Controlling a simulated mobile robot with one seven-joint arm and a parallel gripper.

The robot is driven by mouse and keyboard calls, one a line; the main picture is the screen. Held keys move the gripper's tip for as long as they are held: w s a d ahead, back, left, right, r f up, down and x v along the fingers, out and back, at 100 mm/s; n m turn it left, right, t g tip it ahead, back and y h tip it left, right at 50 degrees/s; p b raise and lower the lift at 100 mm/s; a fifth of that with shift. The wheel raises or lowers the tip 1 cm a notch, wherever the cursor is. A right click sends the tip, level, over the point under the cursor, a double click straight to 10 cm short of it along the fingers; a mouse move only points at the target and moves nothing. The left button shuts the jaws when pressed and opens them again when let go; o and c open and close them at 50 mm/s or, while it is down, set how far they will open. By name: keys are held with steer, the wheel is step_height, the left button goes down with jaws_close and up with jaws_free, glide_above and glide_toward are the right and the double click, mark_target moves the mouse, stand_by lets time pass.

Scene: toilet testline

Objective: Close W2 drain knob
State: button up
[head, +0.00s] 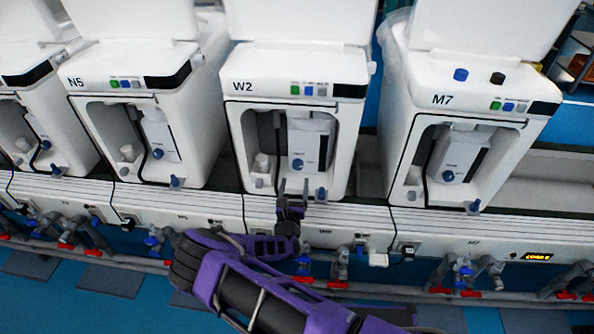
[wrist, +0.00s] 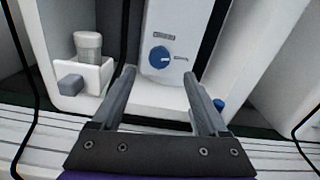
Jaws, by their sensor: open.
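The W2 unit (head: 292,100) stands in the middle of the head view, with an open front bay. A round blue knob (head: 297,164) sits on the white box inside the bay; it also shows in the wrist view (wrist: 160,56), with a white pointer mark towards the right. Another blue knob (wrist: 218,104) is low on the right of the bay front, partly hidden behind my right finger. I cannot read which label says drain. My gripper (head: 293,188) is open and empty in front of the bay's lower edge. In the wrist view its fingers (wrist: 158,88) point below the round knob, apart from it.
A white cup (wrist: 88,46) stands in a holder with a grey block (wrist: 70,84) at the bay's left. Units N5 (head: 130,75) and M7 (head: 470,90) flank W2. Pipes with red-handled valves (head: 335,284) run below the white ledge.

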mark_target(297, 167)
steer(key=w+b, duration=0.1)
steer(key=w, duration=0.6)
steer(key=shift+w+d, duration=0.1)
steer(key=shift+w, duration=0.25)
jaws_close()
